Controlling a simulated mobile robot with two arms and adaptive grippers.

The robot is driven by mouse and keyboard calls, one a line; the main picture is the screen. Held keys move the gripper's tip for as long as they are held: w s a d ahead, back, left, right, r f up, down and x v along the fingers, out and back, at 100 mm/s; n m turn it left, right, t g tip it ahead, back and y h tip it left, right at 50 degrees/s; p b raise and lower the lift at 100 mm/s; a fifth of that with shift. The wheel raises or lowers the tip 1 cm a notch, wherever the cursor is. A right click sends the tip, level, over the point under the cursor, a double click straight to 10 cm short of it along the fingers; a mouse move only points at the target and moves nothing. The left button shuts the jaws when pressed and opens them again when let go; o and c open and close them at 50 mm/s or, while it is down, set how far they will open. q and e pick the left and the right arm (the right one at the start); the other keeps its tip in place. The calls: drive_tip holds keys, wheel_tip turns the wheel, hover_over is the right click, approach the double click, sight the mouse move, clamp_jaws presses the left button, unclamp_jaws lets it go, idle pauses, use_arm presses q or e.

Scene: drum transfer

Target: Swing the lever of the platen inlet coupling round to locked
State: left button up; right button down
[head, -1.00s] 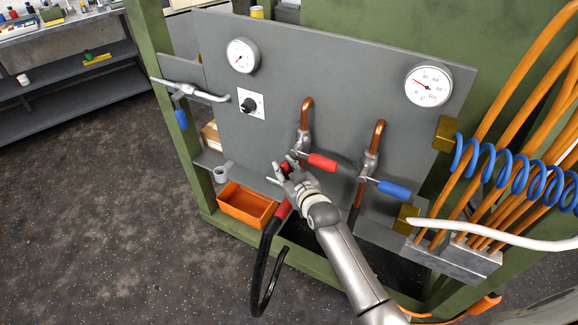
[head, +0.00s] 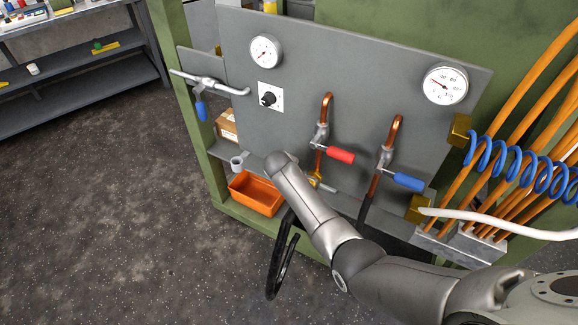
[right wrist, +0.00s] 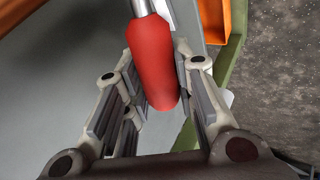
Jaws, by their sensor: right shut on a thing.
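The red-handled valve (head: 340,155) and its copper pipe (head: 327,108) show at the middle of the grey panel in the head view. Below it is a brass-coloured coupling (head: 314,180), partly hidden behind my right arm. A black hose (head: 283,262) hangs below. In the right wrist view, a red grip (right wrist: 152,62) on a metal rod, seemingly the coupling's lever, lies between the fingers of my right gripper (right wrist: 155,95), which is shut on it. In the head view my own wrist hides this gripper and the grip. My left gripper is out of view.
An orange bin (head: 256,194) sits close left of my right wrist. A blue-handled valve (head: 408,182) stands to the right. Two gauges, a knob (head: 269,98), a blue coiled hose (head: 520,165) and orange hoses surround the panel. Open floor lies to the left.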

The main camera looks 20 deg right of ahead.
wheel_tip(320, 180, down, 3)
drive_tip(key=n+g+h+b, duration=0.1)
drive_tip(key=g+h+b, duration=0.1)
drive_tip(key=b, duration=0.2)
drive_tip(key=shift+w+a, duration=0.15)
idle(0.4)
drive_tip(key=c, duration=1.2)
unclamp_jaws()
drive_tip(key=shift+f, duration=0.1)
drive_tip(key=shift+o, duration=0.2)
